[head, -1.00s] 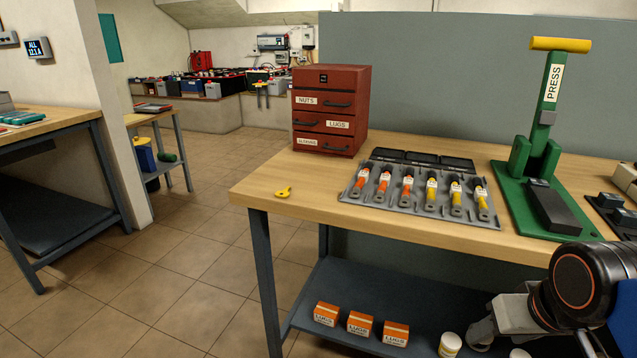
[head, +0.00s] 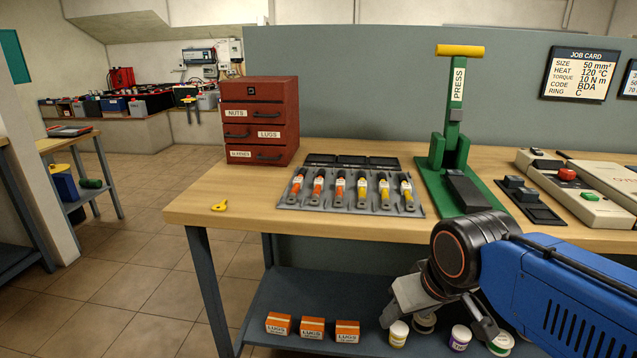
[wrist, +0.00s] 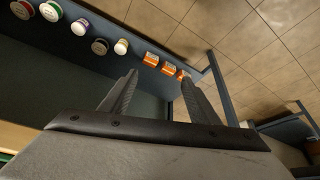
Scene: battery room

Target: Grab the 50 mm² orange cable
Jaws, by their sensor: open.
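A grey tray (head: 350,205) lies on the workbench and holds a row of short cables with dark ends. The three on the left are orange; the nearest to the middle is one orange cable (head: 338,187), beside another orange cable (head: 318,187) and the leftmost orange cable (head: 297,186). Their white labels are too small to read, so I cannot tell which is 50 mm². My gripper (wrist: 159,76) is open and empty in the wrist view, its fingers pointing toward the lower shelf. In the head view my arm hangs right of and in front of the tray, away from the cables.
Yellow cables (head: 384,192) fill the tray's right side. A red drawer cabinet (head: 260,120) stands behind left, a green press (head: 452,150) to the right. A yellow lug (head: 219,206) lies near the left edge. The job card (head: 578,74) reads 50 mm². Lug boxes (head: 312,327) sit below.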

